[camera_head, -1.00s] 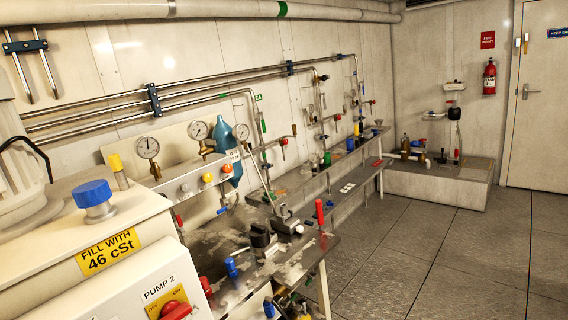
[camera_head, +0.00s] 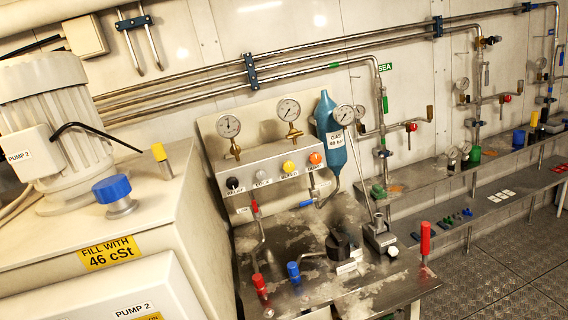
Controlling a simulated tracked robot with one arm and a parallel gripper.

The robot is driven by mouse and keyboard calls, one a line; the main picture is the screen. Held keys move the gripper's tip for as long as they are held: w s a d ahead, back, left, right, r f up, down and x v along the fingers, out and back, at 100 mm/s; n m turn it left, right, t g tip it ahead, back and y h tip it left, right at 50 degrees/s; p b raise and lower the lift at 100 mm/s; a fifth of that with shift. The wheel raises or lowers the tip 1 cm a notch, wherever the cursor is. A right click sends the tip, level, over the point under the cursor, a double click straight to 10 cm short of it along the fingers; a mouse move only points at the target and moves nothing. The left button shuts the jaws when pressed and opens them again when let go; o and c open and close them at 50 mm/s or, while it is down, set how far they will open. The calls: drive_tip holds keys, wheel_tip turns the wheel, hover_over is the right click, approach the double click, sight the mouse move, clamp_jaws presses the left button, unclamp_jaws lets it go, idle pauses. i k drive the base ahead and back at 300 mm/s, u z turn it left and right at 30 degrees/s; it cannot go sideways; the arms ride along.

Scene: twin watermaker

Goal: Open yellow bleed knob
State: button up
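A yellow knob (camera_head: 289,167) sits on the front of the pale control panel (camera_head: 215,150), in a row with a black knob (camera_head: 233,184), a white knob (camera_head: 262,178) and an orange knob (camera_head: 316,158). A small label is under the yellow knob, too blurred to read. Another yellow piece, an upright cap (camera_head: 159,153), stands on the pump cabinet at left. My gripper is not in view, and nothing touches the knob.
The cabinet (camera_head: 185,215) with a blue cap (camera_head: 112,188) and motor fills the left. A blue gas bottle (camera_head: 331,150) stands right of the panel. Floor (camera_head: 500,265) is clear at lower right.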

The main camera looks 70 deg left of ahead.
sight(289, 166)
drive_tip(key=u, duration=0.6)
drive_tip(key=i, duration=1.05)
drive_tip(key=u, duration=0.85)
drive_tip(key=k, duration=0.65)
drive_tip(key=u, duration=0.25)
drive_tip(key=i, duration=0.7)
drive_tip(key=z, duration=0.15)
